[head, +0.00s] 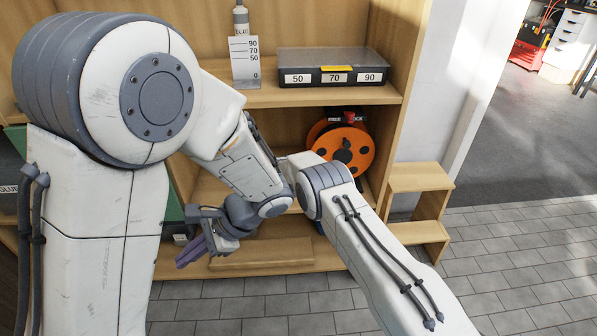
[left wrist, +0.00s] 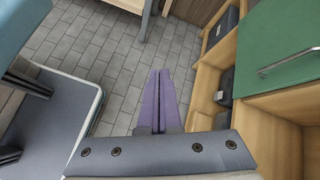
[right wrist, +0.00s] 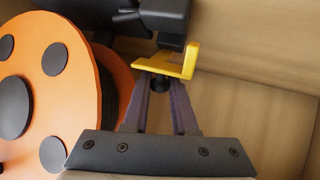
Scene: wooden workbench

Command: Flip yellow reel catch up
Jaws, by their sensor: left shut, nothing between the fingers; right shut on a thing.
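The yellow reel catch (right wrist: 188,61) is close up in the right wrist view, under a black bracket (right wrist: 170,18) and right of the orange reel (right wrist: 75,60). The fingers of my right gripper (right wrist: 161,84) reach up to the catch's lower side and are shut on it, with a dark round knob between them. In the head view my arm hides this gripper and the catch; the orange reel (head: 362,150) shows in the shelf. My left gripper (head: 189,254) is shut and empty, low in front of the cabinet; its purple fingers (left wrist: 159,90) point over the floor.
A black FREE/LOCK label (head: 346,117) sits above the reel. A lidded case (head: 332,78) marked 50, 70, 90 and a bottle (head: 241,18) behind a scale card (head: 244,60) stand on the shelf above. A wooden step (head: 420,178) is at right. Tiled floor lies open ahead.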

